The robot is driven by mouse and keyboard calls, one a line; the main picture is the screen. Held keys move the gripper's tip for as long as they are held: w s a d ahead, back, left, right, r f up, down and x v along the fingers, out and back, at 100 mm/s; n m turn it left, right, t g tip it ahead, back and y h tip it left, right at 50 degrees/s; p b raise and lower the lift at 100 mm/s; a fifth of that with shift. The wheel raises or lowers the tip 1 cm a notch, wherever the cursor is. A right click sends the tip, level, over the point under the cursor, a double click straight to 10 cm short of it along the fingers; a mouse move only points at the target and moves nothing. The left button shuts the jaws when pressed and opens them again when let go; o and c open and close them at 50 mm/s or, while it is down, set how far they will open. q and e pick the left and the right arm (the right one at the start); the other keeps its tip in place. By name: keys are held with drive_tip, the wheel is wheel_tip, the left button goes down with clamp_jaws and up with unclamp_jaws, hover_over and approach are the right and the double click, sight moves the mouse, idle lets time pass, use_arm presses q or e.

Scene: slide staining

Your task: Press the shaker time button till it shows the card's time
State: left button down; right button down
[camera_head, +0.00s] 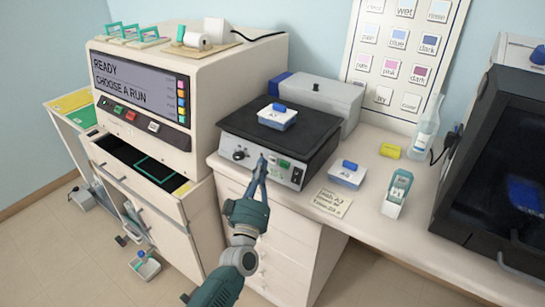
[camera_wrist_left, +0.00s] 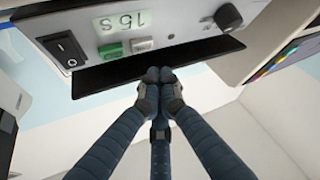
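The shaker (camera_head: 312,147) stands on the bench with a black top and a grey front panel. My right gripper is not in view.
A blue-lidded box (camera_head: 276,121) sits on the shaker, another (camera_head: 347,176) on the bench beside it. A teal-topped holder (camera_head: 397,192), yellow piece (camera_head: 390,150) and bottle (camera_head: 426,128) stand to the right. The stainer (camera_head: 190,80) stands at left, with an open drawer below.

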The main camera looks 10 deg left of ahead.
use_arm(q)
drive_tip(key=s+p, duration=0.1)
drive_tip(key=s+a+r, duration=0.1)
drive_tip(key=shift+s+r+p, duration=0.15)
drive_tip(key=shift+s+p, duration=0.2)
drive_tip(key=shift+s, duration=0.05)
idle(0.5)
